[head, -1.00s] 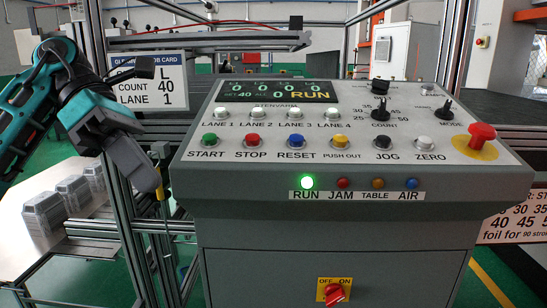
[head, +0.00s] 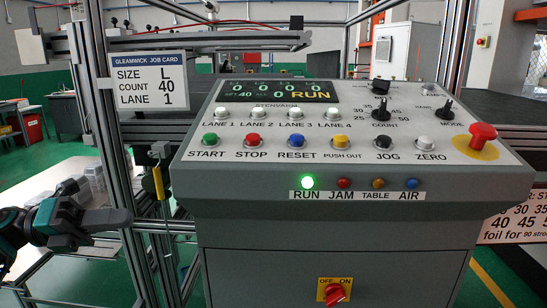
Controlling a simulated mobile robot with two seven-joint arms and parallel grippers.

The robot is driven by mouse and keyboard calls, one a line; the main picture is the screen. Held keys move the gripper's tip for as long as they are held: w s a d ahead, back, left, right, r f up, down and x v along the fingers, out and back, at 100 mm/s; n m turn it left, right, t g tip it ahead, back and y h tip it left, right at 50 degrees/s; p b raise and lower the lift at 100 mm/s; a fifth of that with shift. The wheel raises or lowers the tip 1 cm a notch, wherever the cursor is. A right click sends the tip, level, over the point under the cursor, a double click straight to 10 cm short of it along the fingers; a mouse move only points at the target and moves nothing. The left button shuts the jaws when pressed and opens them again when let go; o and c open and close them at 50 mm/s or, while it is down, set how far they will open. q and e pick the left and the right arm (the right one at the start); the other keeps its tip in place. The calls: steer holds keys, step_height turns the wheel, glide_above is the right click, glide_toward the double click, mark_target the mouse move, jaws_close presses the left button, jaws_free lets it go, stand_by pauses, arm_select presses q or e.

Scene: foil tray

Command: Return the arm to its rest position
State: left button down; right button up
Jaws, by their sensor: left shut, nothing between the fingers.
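My left gripper (head: 122,217) is low at the left of the head view, shut and empty. It points right, beside the metal frame post and apart from the control panel. The control panel (head: 350,118) stands in the middle, its display reading RUN and its green RUN lamp (head: 307,182) lit. The job card (head: 150,82) at upper left reads size L, count 40, lane 1. My right gripper is not in view.
Metal frame posts (head: 118,150) stand between my left arm and the panel. A yellow-bodied part (head: 158,182) hangs on the frame. Stacked foil trays (head: 92,182) lie behind my gripper, partly hidden. A red mushroom button (head: 482,137) sits at the panel's right.

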arm_select(q)
steer(key=w+a+r+n+t+y, duration=0.7)
steer(key=w+a+n+t, duration=0.4)
steer(key=n+t, duration=0.7)
steer(key=w+a+f+n+g+y, duration=0.1)
steer(key=w+a+f+n+y, duration=0.25)
steer(key=a+n+y, duration=0.55)
steer(key=w+a+f+n+g+y, duration=0.15)
steer(key=a+f+n+y, duration=0.25)
steer(key=n+y, duration=0.5)
steer(key=s+d+f+g+h, duration=0.25)
steer(key=s+d+f, duration=0.35)
steer(key=d+f, duration=0.5)
steer(key=s+d+f+g+h, duration=0.1)
steer(key=s+d+f+h, duration=0.5)
steer(key=f, duration=0.8)
steer(key=s+d+f+n+g, duration=0.1)
steer(key=s+d+f, duration=0.4)
steer(key=s+d, duration=0.3)
steer(key=s+d+f+n+g, duration=0.1)
steer(key=s+d+f, duration=0.4)
steer(key=s, duration=0.8)
steer(key=d+g, duration=0.1)
steer(key=d, duration=0.1)
steer(key=shift+s+d+f+n, duration=0.3)
steer(key=shift+s+d+f, duration=0.05)
steer(key=shift+s+f, duration=0.05)
